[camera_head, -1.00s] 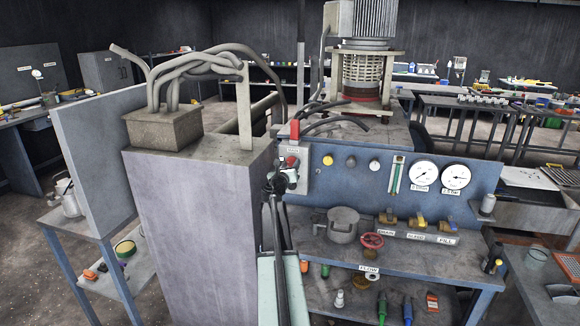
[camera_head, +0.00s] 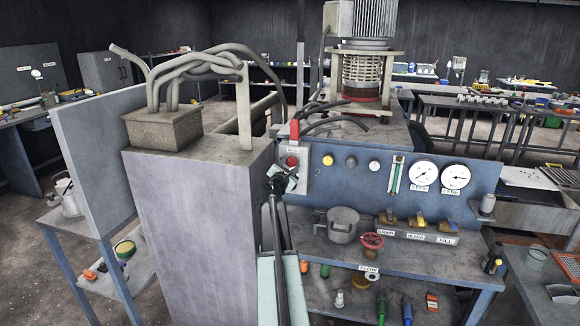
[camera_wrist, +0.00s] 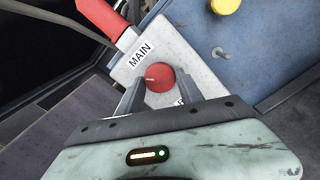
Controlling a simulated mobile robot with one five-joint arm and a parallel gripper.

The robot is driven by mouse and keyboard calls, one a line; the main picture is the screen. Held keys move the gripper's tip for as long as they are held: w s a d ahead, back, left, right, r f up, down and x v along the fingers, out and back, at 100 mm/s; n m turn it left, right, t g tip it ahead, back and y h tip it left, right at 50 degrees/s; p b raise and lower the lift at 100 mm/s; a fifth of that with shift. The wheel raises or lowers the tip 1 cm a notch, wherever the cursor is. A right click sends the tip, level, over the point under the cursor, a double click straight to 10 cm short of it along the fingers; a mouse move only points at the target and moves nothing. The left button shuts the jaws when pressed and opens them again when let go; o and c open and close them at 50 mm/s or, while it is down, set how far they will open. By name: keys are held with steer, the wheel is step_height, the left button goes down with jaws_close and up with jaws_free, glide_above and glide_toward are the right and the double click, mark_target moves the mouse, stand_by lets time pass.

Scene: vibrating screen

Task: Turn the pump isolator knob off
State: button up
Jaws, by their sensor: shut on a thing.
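The pump isolator knob (camera_wrist: 160,79) is a round red knob with a short pale mark, on a light grey plate (camera_wrist: 178,47). It also shows in the head view (camera_head: 291,161), on the left end of the blue panel. In the wrist view my gripper (camera_wrist: 159,88) has one finger on each side of the knob and is shut on it. The pale mark points left in that view. A label below the knob is mostly hidden by my gripper.
A red lever (camera_wrist: 103,16) beside a MAIN label (camera_wrist: 140,55) sits close to the knob. A yellow button (camera_wrist: 225,5) is on the blue panel (camera_head: 335,183). A tall grey cabinet (camera_head: 198,230) stands just left of my arm.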

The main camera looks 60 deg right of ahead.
steer(key=m, duration=0.4)
steer(key=shift+m, duration=2.1)
steer(key=o, duration=1.4)
steer(key=v, duration=0.8)
